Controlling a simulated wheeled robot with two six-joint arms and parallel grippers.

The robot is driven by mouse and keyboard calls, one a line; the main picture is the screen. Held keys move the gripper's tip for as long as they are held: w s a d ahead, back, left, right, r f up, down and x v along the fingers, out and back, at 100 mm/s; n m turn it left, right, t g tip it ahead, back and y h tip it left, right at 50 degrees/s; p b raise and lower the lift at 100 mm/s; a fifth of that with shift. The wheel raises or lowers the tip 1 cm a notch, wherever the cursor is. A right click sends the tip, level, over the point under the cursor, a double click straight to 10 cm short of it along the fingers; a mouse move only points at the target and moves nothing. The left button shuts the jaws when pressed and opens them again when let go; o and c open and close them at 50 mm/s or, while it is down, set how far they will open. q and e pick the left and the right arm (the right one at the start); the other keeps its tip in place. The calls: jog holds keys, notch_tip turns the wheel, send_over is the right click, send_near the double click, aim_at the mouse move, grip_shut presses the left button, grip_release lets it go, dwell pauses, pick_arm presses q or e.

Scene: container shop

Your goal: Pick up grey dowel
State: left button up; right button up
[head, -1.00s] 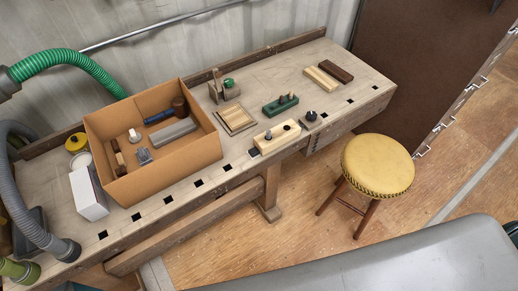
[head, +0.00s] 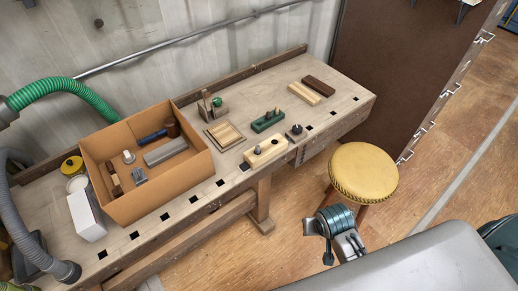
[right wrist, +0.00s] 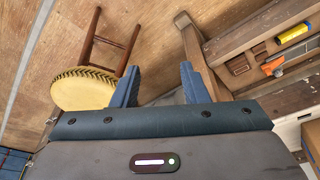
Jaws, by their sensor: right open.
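A pale wooden block (head: 272,147) lies near the front edge of the workbench in the head view. A small grey dowel (head: 258,150) appears to stand at its left end, and a dark hole shows to its right. My right gripper (right wrist: 157,84) is open and empty in the right wrist view, its two blue fingers apart over the floor. In the head view my right arm is at the lower right, in front of the stool and well apart from the block. The dowel is not seen in the right wrist view. My left gripper is not in view.
A cardboard box (head: 194,173) with tools stands left on the workbench (head: 345,98). A green block (head: 268,122) with pegs, a wooden tray (head: 222,135) and a black knob (head: 297,129) are near the pale block. A yellow stool (head: 363,172) stands beside the bench.

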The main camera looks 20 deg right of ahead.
jog(key=w+a+r+m, duration=0.1)
jog(key=w+r+m, duration=0.3)
jog(key=w+m, duration=0.35)
notch_tip(320, 180, up, 11)
jog(key=m+g+y, duration=0.1)
jog(key=m+g, duration=0.2)
jog(key=m, duration=1.5)
send_over(258, 146)
jog(key=f+p, duration=0.1)
jog(key=f, duration=0.3)
jog(key=f+p, duration=0.1)
jog(key=f, duration=0.1)
jog(key=shift+s+d+f+p, duration=0.1)
jog(key=shift+s+f+p, duration=0.1)
jog(key=shift+s+p, duration=0.15)
jog(key=f, duration=0.1)
jog(key=f+p, duration=0.1)
jog(key=f, duration=0.1)
jog(key=shift+w+a+f, duration=0.15)
jog(key=shift+w+a, duration=0.05)
jog(key=shift+w, duration=0.05)
jog(key=shift+f, duration=0.6)
grip_shut()
